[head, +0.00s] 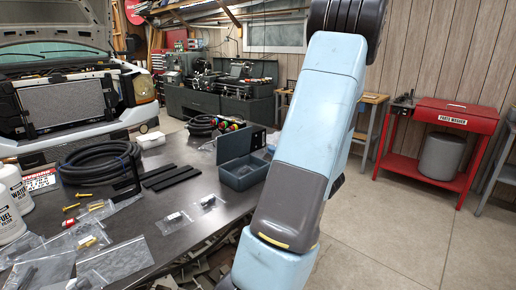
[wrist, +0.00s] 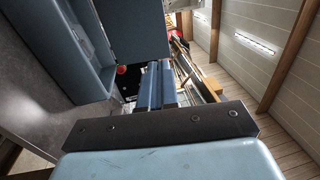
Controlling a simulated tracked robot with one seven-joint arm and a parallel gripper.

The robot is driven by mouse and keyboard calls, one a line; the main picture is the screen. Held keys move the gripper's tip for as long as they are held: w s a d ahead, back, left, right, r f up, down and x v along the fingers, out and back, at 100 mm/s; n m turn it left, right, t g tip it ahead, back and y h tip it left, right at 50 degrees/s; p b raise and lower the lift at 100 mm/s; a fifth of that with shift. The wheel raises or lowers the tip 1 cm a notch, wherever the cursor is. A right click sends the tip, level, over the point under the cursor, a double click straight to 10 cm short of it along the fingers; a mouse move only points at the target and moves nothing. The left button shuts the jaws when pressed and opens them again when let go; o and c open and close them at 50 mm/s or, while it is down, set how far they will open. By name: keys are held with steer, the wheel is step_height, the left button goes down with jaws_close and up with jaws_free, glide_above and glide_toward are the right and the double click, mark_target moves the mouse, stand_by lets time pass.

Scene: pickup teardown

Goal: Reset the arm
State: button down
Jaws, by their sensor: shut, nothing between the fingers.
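My arm (head: 300,165) stands in the right middle of the head view, bent and reaching from the top down to the bottom edge. My gripper does not show in the head view. In the wrist view my gripper (wrist: 160,72) shows past a dark screwed bracket, its two blue-grey fingers shut side by side with nothing seen between them. A blue-grey open box (head: 242,176) with a raised lid sits on the table just left of my arm. What looks like this box also fills the upper left of the wrist view (wrist: 58,45), close beside the gripper.
The dark table (head: 185,160) holds a coiled black hose (head: 98,165), black strips, small bags of parts and white bottles (head: 14,190). A pickup front stands at the far left. A red parts washer (head: 455,118) stands at right, with clear floor (head: 390,225) before it.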

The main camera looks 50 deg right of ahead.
steer(key=shift+s, duration=0.15)
steer(key=w+a+r+n+g+y, duration=0.25)
steer(key=a+n+g+y, duration=0.3)
steer(key=a, duration=0.95)
steer(key=w+a+r+n+g+y, duration=0.1)
steer(key=w+a+n+g+y, duration=0.35)
steer(key=a, duration=1.05)
steer(key=s+a+r+n+g+h, duration=0.1)
steer(key=s+a+n+g+h, duration=0.3)
steer(key=s+a+g, duration=0.4)
steer(key=s+a+r+n+t+h, duration=0.2)
steer(key=s+r+n+t+h, duration=0.1)
steer(key=s+r+n+h, duration=0.1)
steer(key=shift+s+a+r+t+h, duration=0.35)
steer(key=shift+s+r+h, duration=0.5)
steer(key=shift+r, duration=0.45)
steer(key=shift+s, duration=0.15)
